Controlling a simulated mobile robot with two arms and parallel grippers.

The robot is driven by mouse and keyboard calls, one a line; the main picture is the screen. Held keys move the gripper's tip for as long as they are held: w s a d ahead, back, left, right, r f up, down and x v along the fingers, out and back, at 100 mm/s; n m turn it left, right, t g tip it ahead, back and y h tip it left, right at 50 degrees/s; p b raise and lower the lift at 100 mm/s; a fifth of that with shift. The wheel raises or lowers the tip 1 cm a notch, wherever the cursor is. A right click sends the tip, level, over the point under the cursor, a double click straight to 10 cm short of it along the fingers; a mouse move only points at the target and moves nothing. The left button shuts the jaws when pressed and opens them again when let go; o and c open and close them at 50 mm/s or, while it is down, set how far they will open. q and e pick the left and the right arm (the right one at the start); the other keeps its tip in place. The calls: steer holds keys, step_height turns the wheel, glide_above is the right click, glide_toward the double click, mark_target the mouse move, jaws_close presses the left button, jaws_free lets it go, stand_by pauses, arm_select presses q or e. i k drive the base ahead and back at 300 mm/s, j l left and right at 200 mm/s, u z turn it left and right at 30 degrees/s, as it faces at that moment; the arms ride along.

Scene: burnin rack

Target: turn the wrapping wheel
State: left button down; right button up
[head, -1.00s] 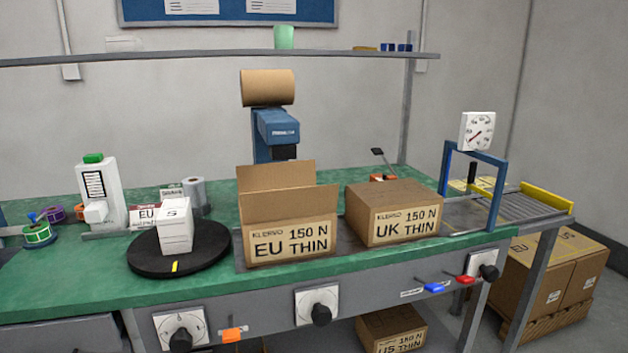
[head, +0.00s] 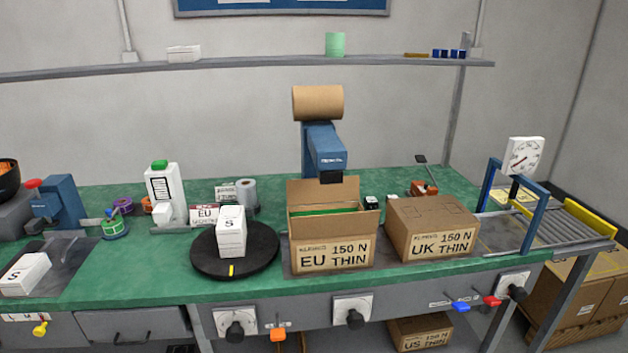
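A round black turntable (head: 262,263) with a yellow mark on its front rim lies on the green bench; I cannot tell whether it is the wrapping wheel. A white box (head: 231,238) marked S stands upright on it. Dark knobs on white plates sit on the bench front: one below the turntable (head: 236,327), one below the EU carton (head: 354,318), and one at the right end (head: 516,291). Neither of my grippers is in view.
An open EU THIN carton (head: 332,255) and a closed UK THIN carton (head: 432,232) stand right of the turntable. A blue dispenser with a brown paper roll (head: 318,103) rises behind. Another white S box (head: 25,275) lies at far left. A blue frame with a dial (head: 524,157) stands right.

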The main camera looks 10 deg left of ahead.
mark_target(234, 335)
steer(key=k+j+u, duration=0.25)
steer(key=k, duration=0.15)
steer(key=k+j+u, duration=0.3)
steer(key=k+j, duration=0.05)
